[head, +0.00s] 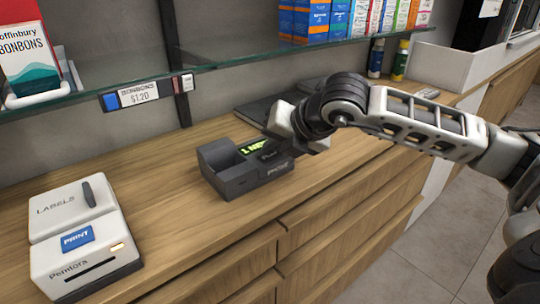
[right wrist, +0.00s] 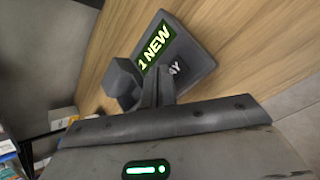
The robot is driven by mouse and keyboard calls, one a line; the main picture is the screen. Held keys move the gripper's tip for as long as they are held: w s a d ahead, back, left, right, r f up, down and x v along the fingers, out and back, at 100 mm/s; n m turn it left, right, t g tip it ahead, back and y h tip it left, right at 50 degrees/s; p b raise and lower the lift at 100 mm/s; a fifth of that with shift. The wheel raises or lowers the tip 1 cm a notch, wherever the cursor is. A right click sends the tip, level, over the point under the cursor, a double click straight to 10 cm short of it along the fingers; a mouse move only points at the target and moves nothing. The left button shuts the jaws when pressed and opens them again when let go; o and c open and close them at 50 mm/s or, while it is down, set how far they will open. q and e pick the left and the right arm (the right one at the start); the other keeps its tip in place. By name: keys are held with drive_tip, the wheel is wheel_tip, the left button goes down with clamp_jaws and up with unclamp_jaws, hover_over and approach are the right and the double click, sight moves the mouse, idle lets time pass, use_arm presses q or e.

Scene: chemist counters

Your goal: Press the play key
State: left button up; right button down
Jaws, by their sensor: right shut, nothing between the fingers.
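A dark grey answering machine (head: 240,182) sits on the wooden counter, with a lit display (head: 254,146) in yellow-green. In the right wrist view the display (right wrist: 157,46) reads "1 NEW". The play key (right wrist: 175,70) is beside it, dark, with only "AY" of its label showing; my fingers cover the rest. My right gripper (head: 290,150) is shut and empty, at the machine's right side in the head view. Its fingertips (right wrist: 158,72) overlap the key's edge in the wrist view; I cannot tell whether they touch it. My left gripper is not in view.
A white label printer (head: 85,240) with a blue print key stands at the front left of the counter. A glass shelf (head: 190,68) with boxes runs above the counter's back. Bare wood (head: 165,195) lies between printer and machine. Two bottles (head: 388,60) stand at the far end.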

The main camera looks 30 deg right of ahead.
sight(274, 159)
drive_tip(key=shift+f+b, duration=0.25)
drive_tip(key=shift+b, duration=0.15)
idle(0.6)
drive_tip(key=shift+r, duration=0.75)
drive_tip(key=shift+r, duration=0.1)
drive_tip(key=shift+r+p, duration=1.65)
drive_tip(key=shift+r, duration=0.8)
drive_tip(key=shift+f, duration=0.1)
